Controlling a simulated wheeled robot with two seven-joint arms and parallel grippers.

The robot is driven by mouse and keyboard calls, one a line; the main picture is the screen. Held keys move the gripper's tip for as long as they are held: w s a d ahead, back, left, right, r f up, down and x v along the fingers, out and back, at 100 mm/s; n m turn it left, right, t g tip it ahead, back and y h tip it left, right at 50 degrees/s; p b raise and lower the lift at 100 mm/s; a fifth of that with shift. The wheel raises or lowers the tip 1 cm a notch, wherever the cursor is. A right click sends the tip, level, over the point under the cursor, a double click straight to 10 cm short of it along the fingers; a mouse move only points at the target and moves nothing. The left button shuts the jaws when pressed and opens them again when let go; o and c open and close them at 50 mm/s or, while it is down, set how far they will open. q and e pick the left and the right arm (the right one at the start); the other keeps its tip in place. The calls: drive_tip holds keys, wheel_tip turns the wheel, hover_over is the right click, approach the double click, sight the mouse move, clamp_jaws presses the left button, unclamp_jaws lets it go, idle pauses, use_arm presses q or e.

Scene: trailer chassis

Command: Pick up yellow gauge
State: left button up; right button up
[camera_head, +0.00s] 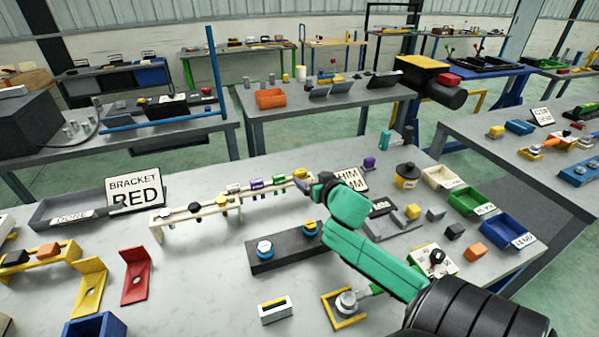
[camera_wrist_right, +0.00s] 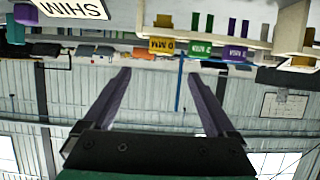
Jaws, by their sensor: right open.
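The yellow gauge (camera_head: 300,173) is at the right end of a row of coloured gauges on a long cream rack. In the upside-down right wrist view, the yellow gauge (camera_wrist_right: 161,46) shows its marked face just beyond my fingertips, between their lines. My right gripper (camera_head: 305,187) is close to the rack's right end, partly behind my green wrist. In the wrist view, my right gripper (camera_wrist_right: 160,74) has its fingers apart with nothing between them. I cannot tell the exact gap to the gauge. My left gripper is not in view.
Green (camera_head: 279,180) and purple (camera_head: 257,183) gauges hang left of the yellow one on the rack (camera_head: 205,209). A dark block (camera_head: 285,249) with two round parts lies in front. A SHIM sign (camera_head: 350,180) stands right of the gripper. The table's front middle has bare room.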

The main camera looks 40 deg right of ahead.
sight(301, 172)
drive_tip(key=p+x, duration=0.1)
drive_tip(key=x, duration=0.7)
drive_tip(key=shift+f, duration=0.15)
drive_tip(key=shift+w+f, duration=0.2)
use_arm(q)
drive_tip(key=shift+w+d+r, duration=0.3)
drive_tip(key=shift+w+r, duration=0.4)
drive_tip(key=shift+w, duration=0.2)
use_arm(e)
clamp_jaws()
